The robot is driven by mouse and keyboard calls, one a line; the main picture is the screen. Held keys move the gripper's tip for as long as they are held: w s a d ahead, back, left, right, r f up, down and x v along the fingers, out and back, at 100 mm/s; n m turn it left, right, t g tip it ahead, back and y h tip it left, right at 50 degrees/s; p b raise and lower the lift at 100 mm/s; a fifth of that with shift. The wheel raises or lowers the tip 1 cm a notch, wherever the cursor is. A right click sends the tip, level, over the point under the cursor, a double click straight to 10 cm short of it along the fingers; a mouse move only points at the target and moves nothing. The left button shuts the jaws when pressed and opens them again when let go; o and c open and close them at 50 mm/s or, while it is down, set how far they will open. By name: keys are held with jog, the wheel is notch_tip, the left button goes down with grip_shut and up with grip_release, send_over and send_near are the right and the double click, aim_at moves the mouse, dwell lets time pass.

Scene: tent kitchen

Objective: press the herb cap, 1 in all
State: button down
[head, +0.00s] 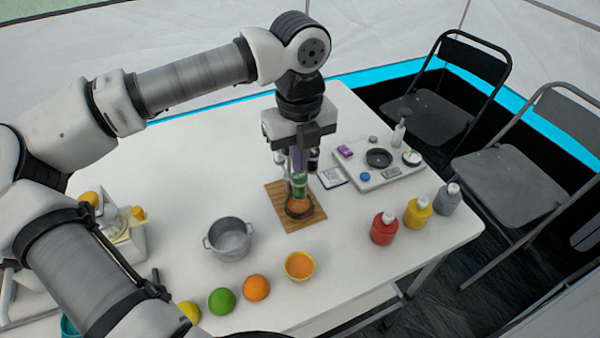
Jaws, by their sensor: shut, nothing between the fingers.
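My gripper (298,182) points straight down over a wooden board (281,192) in the middle of the table. Its fingers are shut with nothing held between them. A small green thing (300,190), which may be the herb cap, shows right at the fingertips and is partly hidden by them. Just below it in the picture is a round orange-brown thing with a dark rim (298,206), on the board. I cannot tell whether the fingertips touch the green thing.
A tray (367,184) with a black dish and small items stands right of the board. Red (384,229), yellow (417,213) and grey (447,199) bottles stand near the right edge. A metal pot (229,240), an orange bowl (300,266) and fruit are in front. The table's back left is clear.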

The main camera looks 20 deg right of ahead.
aim_at(300, 176)
jog(key=shift+f, duration=0.15)
jog(key=shift+f+b, duration=0.5)
jog(key=shift+b, duration=0.35)
jog(key=shift+f+b, duration=0.45)
jog(key=shift+f, duration=0.05)
jog(key=shift+r, duration=0.65)
jog(key=shift+r+p, duration=1.65)
jog(key=shift+r, duration=1.25)
jog(key=shift+r, duration=0.1)
